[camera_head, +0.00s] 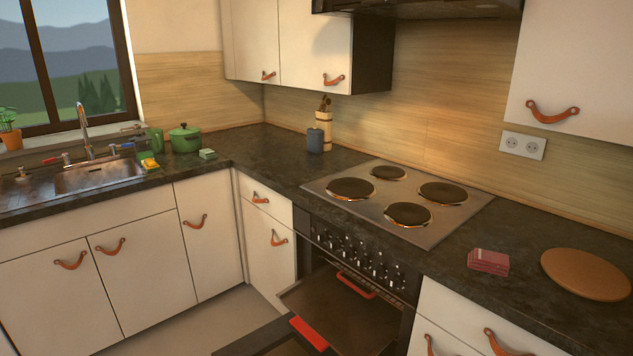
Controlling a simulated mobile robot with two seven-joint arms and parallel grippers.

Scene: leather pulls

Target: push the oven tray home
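The oven tray (335,309) is a dark, flat sheet sticking out of the open oven below the cooktop, at the bottom centre. A bright red grip (308,333) sits at its outer edge. A thinner orange-red curved bar (356,286) shows farther in, near the oven opening; I cannot tell what it is fixed to. The oven's dark door (262,337) appears lowered beneath the tray, partly cut off by the frame. How much of the tray is inside the oven is hidden. Neither of my grippers shows.
The cooktop (398,202) with several round plates lies above the oven's knob panel (357,258). A red stack (488,261) and a round brown board (585,274) rest on the counter at right. A green pot (185,139) stands near the sink. Floor shows left of the oven door.

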